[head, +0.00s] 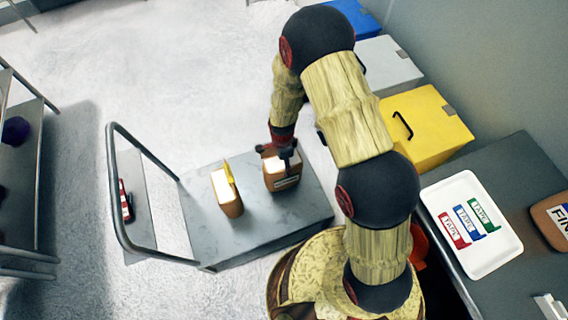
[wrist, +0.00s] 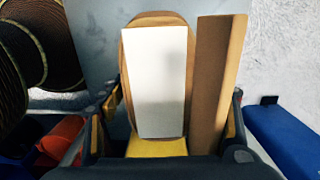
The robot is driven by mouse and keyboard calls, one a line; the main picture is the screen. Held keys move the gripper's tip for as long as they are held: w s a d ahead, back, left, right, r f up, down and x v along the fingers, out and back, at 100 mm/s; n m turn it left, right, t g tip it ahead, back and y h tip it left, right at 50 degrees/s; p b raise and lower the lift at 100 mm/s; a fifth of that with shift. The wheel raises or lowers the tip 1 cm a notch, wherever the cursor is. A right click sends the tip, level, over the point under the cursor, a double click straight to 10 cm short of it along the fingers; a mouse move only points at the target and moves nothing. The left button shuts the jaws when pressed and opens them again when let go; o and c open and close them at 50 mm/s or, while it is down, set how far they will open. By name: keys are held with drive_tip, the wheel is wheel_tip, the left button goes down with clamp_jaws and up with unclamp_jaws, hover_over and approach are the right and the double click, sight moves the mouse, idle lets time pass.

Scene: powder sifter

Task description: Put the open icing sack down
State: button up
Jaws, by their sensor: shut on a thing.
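The icing sack (head: 281,180) is brown with a white top and a dark label on its front. It is upright over the cart's grey deck (head: 255,232); I cannot tell whether its base touches the deck. My gripper (head: 284,154) is above it and shut on it. The sack's lower part is hidden there.
A second brown sack (head: 229,195) with a white face and yellow edge stands left of mine. The cart's handle (head: 113,190) rises at left. A yellow box (head: 425,125) and a worktop with a white tray (head: 485,262) are at right. Deck in front is clear.

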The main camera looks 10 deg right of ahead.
drive_tip(key=shift+f+b, duration=0.4)
drive_tip(key=shift+f, duration=0.85)
drive_tip(key=o, duration=2.1)
drive_tip(key=shift+s, duration=0.1)
